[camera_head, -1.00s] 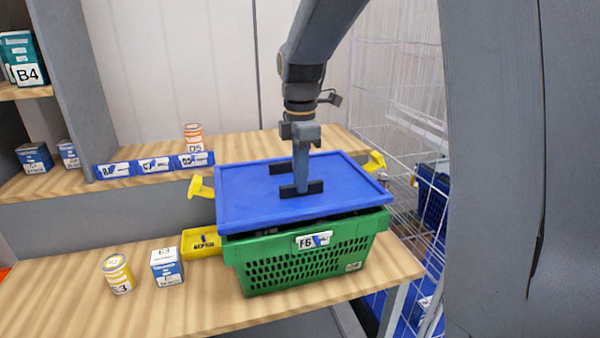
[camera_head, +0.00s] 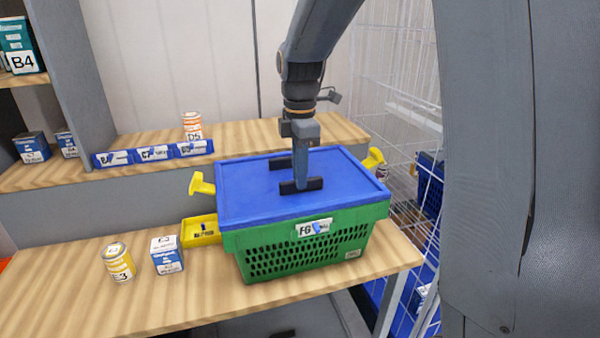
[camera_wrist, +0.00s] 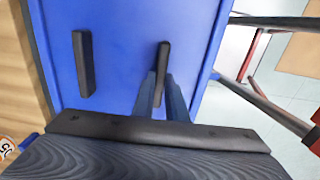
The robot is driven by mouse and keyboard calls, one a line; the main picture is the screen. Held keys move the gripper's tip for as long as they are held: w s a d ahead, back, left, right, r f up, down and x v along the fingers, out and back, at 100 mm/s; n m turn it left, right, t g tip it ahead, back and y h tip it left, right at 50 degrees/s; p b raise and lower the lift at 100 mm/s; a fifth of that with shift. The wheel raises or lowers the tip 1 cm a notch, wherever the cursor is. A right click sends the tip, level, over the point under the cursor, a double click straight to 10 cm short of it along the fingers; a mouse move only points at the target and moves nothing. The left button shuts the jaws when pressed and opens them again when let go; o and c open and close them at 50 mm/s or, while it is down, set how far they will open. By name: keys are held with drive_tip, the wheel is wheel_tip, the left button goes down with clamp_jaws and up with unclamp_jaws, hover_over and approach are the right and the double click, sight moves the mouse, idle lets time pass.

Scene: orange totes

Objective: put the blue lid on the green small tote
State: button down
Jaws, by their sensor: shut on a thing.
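The green small tote (camera_head: 305,250) stands on the wooden table, with a white label on its front and yellow handles at its sides. The blue lid (camera_head: 245,192) lies level over the tote's top, its front edge meeting the rim with no gap that I can see. The lid also fills much of the wrist view (camera_wrist: 115,25). It has two black handles. My gripper (camera_head: 301,186) is over the lid, shut on the lid's nearer black handle. The other black handle (camera_wrist: 83,64) is free. The tote's inside is hidden.
A yellow can (camera_head: 119,263), a blue and white box (camera_head: 167,255) and a small yellow bin (camera_head: 201,231) stand left of the tote. A shelf behind holds an orange-labelled can (camera_head: 193,127) and blue label holders (camera_head: 153,154). A wire rack (camera_head: 400,110) is at the right.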

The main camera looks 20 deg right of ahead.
drive_tip(key=shift+f, duration=0.2)
drive_tip(key=c, duration=1.7)
unclamp_jaws()
